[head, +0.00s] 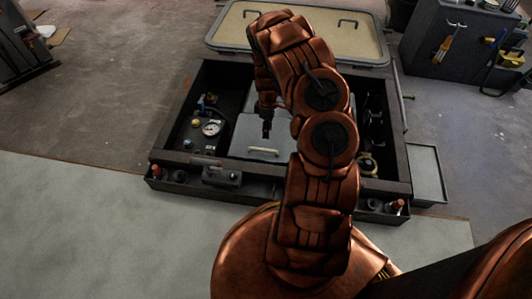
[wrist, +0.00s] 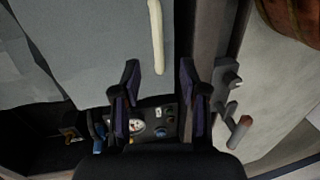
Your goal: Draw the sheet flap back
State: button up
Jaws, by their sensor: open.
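The grey sheet flap (head: 246,136) lies over the middle of an open dark box. A cream bar handle (head: 263,151) sits near its front edge. In the wrist view the flap (wrist: 90,50) fills the upper left, and the handle (wrist: 156,38) runs down from the top edge, ahead of the fingers. My gripper (head: 266,131) hangs over the flap, just behind the handle in the head view. In the wrist view the two fingers of my gripper (wrist: 160,82) stand apart with nothing between them. My arm hides the flap's right part in the head view.
The dark box (head: 153,155) holds a gauge (head: 211,128) left of the flap. A front ledge carries a small grey block (head: 221,176) and red-tipped fittings (head: 396,206). A lid (head: 230,22) lies behind. A dark cabinet (head: 465,50) stands at the right.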

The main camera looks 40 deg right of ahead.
aim_at(266, 147)
jog(key=f+b, duration=0.1)
jog(key=f, duration=0.2)
jog(key=f+b, duration=0.1)
jog(key=f, duration=0.3)
jog(key=s+a+f+b, duration=0.1)
jog(key=f, duration=0.2)
jog(key=shift+a+f, duration=0.1)
jog(key=shift+f, duration=0.1)
jog(key=shift+r, duration=0.1)
grip_shut()
dwell(0.4)
